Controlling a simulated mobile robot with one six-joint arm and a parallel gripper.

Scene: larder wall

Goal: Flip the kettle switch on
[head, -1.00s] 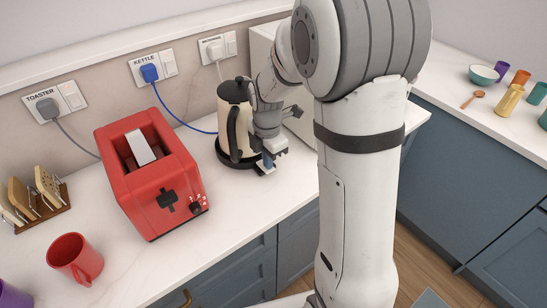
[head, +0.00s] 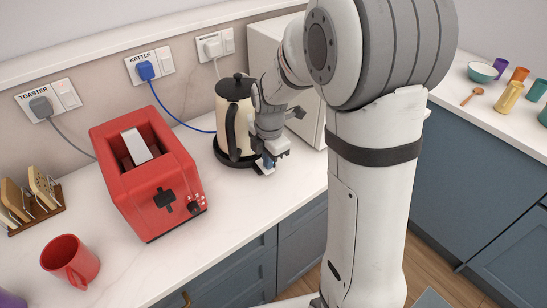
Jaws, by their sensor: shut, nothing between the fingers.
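The cream kettle (head: 228,108) with a black lid and black handle stands upright on a black base (head: 222,155) on the white counter. On the wall, a socket plate labelled KETTLE holds a blue plug (head: 146,70) with a white rocker switch (head: 165,61) beside it. I cannot tell which way the rocker is set. My gripper (head: 265,165) points down at the right front of the kettle, close to its base, with its fingers shut and empty. A small blue part shows at the fingertips; I cannot tell whether they touch the base. My wrist hides the kettle's right side.
A red toaster (head: 140,190) stands left of the kettle, with a red mug (head: 68,258) and a toast rack (head: 38,205) further left. A TOASTER socket (head: 48,103) and another socket (head: 215,46) are on the wall. A white box (head: 275,45) stands behind my arm.

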